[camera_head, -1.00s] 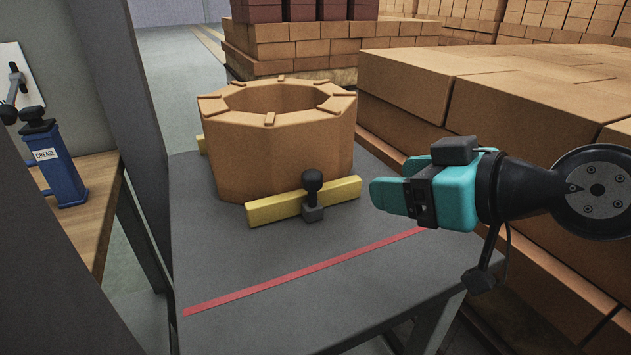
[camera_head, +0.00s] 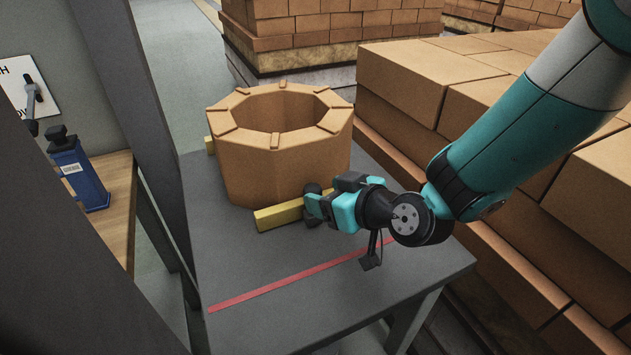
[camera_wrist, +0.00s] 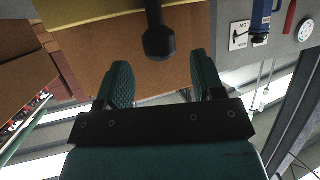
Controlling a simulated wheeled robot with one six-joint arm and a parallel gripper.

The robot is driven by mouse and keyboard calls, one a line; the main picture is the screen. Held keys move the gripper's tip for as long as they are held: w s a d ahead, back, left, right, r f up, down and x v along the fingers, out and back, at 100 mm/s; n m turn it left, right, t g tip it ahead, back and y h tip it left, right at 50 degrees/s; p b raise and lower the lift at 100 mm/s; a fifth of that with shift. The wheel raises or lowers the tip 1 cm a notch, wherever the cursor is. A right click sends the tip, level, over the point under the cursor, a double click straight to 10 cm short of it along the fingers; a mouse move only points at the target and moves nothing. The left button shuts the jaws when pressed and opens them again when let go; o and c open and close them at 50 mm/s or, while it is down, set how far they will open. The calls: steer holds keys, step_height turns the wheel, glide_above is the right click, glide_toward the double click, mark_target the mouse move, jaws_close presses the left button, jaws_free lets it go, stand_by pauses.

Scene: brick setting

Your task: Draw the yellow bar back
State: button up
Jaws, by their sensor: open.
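The yellow bar (camera_head: 278,217) lies on the grey table (camera_head: 250,265) against the near side of a tan brick ring (camera_head: 240,170). Its right part is hidden behind my gripper in the head view. A black knob (camera_head: 313,188) stands up from the bar. My gripper (camera_head: 313,205) is at the knob, reaching in from the right. In the wrist view the knob (camera_wrist: 159,42) shows beyond and between the two green fingers (camera_wrist: 155,82), which are apart with a gap between them. The yellow bar (camera_wrist: 85,10) crosses the top of that view. A red line (camera_head: 290,284) runs across the table nearer to me.
Stacked bricks (camera_head: 520,190) stand close on the right. A blue grease container (camera_head: 78,175) is on a wooden bench at the left. The table's front is clear around the red line.

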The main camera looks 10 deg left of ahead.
mark_target(319, 192)
steer(key=shift+x, duration=1.95)
